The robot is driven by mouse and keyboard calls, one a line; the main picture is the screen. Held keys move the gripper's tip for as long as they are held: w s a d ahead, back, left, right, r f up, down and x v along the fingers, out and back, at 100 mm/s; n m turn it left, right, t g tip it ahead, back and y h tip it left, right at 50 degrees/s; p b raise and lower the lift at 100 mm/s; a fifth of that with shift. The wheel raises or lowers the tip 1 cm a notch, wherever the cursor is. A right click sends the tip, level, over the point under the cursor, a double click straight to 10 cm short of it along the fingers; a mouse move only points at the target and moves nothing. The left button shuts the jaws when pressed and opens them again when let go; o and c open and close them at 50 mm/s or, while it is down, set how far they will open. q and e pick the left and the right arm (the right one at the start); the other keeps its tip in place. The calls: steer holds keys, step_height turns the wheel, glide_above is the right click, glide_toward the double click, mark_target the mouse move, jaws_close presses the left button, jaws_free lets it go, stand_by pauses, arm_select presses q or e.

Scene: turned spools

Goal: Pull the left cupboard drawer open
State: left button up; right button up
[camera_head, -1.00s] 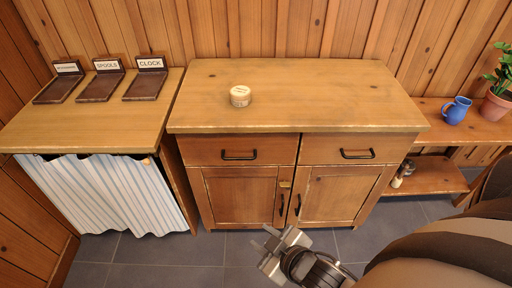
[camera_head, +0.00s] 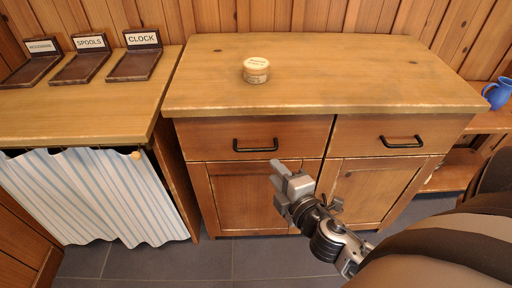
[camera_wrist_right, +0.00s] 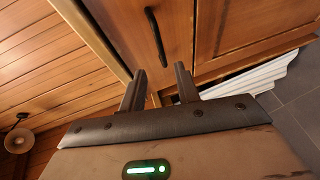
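The left cupboard drawer (camera_head: 205,138) is shut, its front flush in the wooden cupboard, with a black bar handle (camera_head: 255,146). The drawer handle also shows in the right wrist view (camera_wrist_right: 155,36). My right gripper (camera_head: 284,176) is just below and to the right of this handle in the head view, in front of the cupboard. In the right wrist view its two fingers (camera_wrist_right: 160,76) are apart with nothing between them, and the handle lies beyond their tips, not touched. My left gripper is not in view.
The right drawer (camera_head: 375,135) is shut, as are the doors below, partly hidden by my right arm. A round, cream-lidded tub (camera_head: 256,70) stands on the cupboard top. A table with labelled trays (camera_head: 136,64) and a striped curtain (camera_head: 95,195) is at the left.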

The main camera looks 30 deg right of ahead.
mark_target(257, 150)
steer(key=x, duration=1.1)
steer(key=shift+w, duration=0.25)
jaws_close()
